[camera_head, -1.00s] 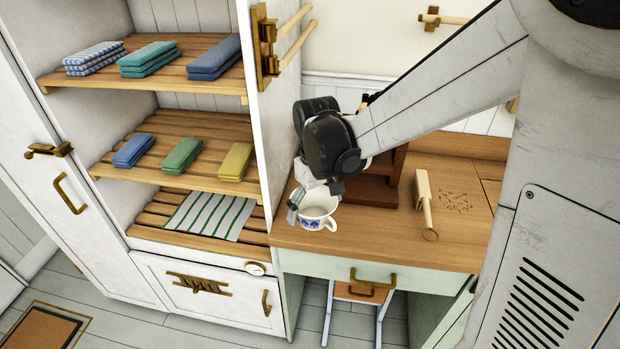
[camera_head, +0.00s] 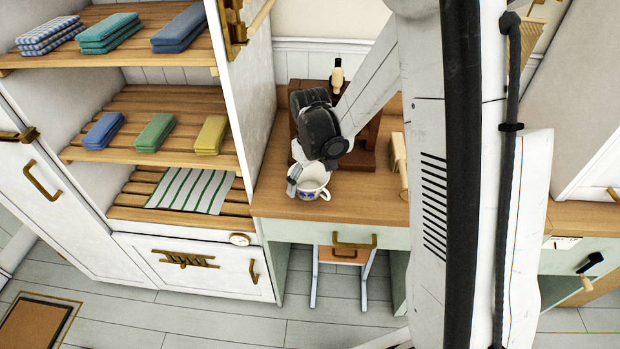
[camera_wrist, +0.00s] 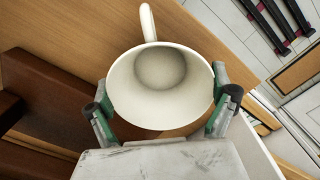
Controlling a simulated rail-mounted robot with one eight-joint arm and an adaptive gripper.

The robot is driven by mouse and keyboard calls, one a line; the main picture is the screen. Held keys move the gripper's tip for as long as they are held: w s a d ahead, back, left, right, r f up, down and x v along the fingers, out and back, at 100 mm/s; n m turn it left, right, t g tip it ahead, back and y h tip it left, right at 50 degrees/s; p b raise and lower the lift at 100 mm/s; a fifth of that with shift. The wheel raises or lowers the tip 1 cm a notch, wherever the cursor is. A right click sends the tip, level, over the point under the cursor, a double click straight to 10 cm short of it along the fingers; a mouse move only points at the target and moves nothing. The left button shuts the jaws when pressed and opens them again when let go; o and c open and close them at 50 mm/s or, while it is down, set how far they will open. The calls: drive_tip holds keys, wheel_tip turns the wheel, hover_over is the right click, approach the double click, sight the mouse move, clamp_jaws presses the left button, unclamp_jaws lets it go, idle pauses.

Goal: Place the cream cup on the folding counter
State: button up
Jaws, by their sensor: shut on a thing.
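The cream cup (camera_head: 313,183) has a blue pattern and a side handle, and appears upright at the wooden counter (camera_head: 265,197). My gripper (camera_head: 295,182) is shut on it at its left side in the head view. In the wrist view the cup (camera_wrist: 163,85) shows its empty inside, with its handle pointing up in the picture. My gripper's fingers (camera_wrist: 165,122) are on both sides of the rim. I cannot tell whether the cup's base touches the counter. I cannot tell which surface is the folding counter.
A dark wooden stepped stand (camera_head: 357,156) is behind the cup, with a small bottle (camera_head: 337,77) on it. A wooden tool (camera_head: 399,158) lies to the right. Open shelves (camera_head: 180,102) with folded cloths stand left. A stool (camera_head: 343,256) is under the counter.

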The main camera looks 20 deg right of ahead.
drive_tip(key=shift+f, duration=0.15)
drive_tip(key=o, duration=1.1)
wheel_tip(320, 180, up, 12)
drive_tip(key=s+r+m+t, duration=0.2)
drive_tip(key=s+r, duration=0.3)
drive_tip(key=s, duration=0.5)
drive_tip(key=s+r+m+t, duration=0.2)
drive_tip(key=s+r+t, duration=0.3)
drive_tip(key=s, duration=0.5)
drive_tip(key=shift+s+r, duration=0.15)
drive_tip(key=shift+s, duration=0.15)
drive_tip(key=shift+a+b, duration=0.1)
drive_tip(key=shift+b, duration=0.2)
